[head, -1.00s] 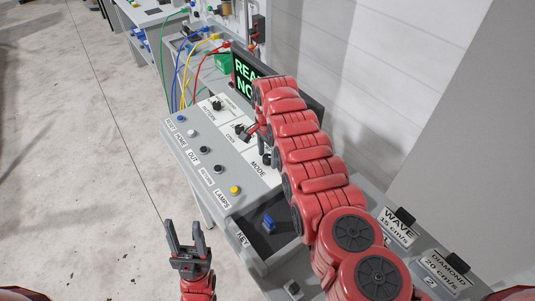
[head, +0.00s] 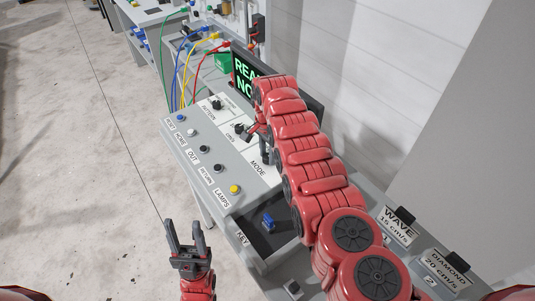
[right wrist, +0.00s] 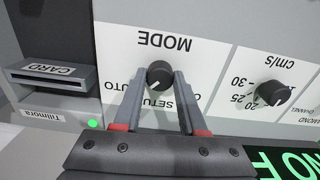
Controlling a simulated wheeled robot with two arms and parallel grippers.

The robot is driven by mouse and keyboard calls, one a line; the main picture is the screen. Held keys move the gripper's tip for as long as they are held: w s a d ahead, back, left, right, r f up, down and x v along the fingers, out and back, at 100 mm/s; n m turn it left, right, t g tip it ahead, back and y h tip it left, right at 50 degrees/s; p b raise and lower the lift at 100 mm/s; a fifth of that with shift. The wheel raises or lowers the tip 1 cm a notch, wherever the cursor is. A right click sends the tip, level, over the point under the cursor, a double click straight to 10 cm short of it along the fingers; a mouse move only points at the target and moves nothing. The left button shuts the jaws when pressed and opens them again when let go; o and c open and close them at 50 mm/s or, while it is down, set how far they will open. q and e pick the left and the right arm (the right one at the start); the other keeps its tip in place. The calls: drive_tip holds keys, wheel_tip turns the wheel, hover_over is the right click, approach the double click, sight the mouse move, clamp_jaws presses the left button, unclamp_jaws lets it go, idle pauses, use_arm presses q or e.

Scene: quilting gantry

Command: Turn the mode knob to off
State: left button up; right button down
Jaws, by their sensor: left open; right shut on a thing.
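The mode knob (right wrist: 159,74) is a round black knob on the white control panel, seen upside down in the right wrist view. A pale mark shows on its lower side. The SETUP label and part of AUTO show beside it; any off label is hidden or not readable. My right gripper (right wrist: 164,78) is shut on the knob, one finger on each side. In the head view my right arm and gripper mostly hide the knob beside the MODE label. My left gripper (head: 185,231) is open and empty, over the floor left of the console.
The cm/s speed knob (right wrist: 272,92) is close beside. A card slot (right wrist: 47,76) is on the other side. A row of push buttons with a yellow one (head: 235,189) lines the console edge. A blue-tagged key (head: 268,222) lies in a dark tray. The screen (head: 245,80) is behind.

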drive_tip(key=n+b, duration=0.1)
drive_tip(key=n, duration=0.2)
drive_tip(key=shift+w+f+b, duration=0.1)
drive_tip(key=shift+f+b, duration=0.1)
drive_tip(key=shift+b, duration=0.2)
drive_tip(key=n+b, duration=0.5)
drive_tip(key=b, duration=0.1)
drive_tip(key=shift+n+b, duration=0.75)
drive_tip(key=shift+n, duration=0.35)
drive_tip(key=shift+r+n+b, duration=0.1)
drive_tip(key=shift+n+b, duration=0.35)
drive_tip(key=shift+n, duration=1.25)
drive_tip(key=shift+r+n, duration=0.1)
drive_tip(key=shift+n, duration=1.7)
drive_tip(key=shift+c, duration=2.3)
unclamp_jaws()
